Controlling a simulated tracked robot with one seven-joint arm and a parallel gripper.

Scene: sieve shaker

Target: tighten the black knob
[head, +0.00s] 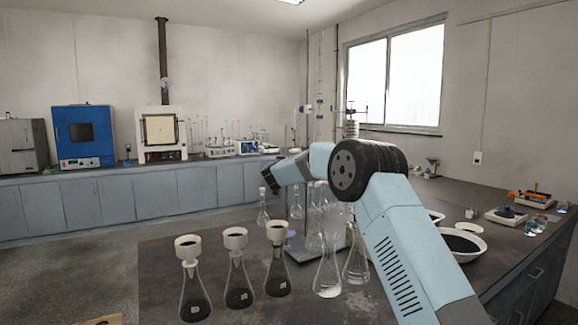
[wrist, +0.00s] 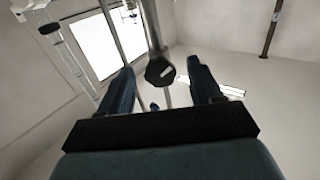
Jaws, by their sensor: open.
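A black knob (wrist: 160,73) on a grey metal rod shows in the wrist view, between and beyond the two fingers of my gripper (wrist: 159,66). The fingers are apart, one on each side of the knob in the picture. I cannot tell how far the knob is from the fingertips, and I see no contact. In the head view my gripper (head: 267,181) is at the left end of the arm, above the dark bench. I cannot make out the knob in the head view.
Flasks with funnels (head: 236,270) stand on the near bench (head: 160,265), left of my arm. Clear flasks (head: 327,275) and tall glassware (head: 262,210) stand close under the arm and gripper. White bowls (head: 462,244) lie to the right. The bench's left front corner is clear.

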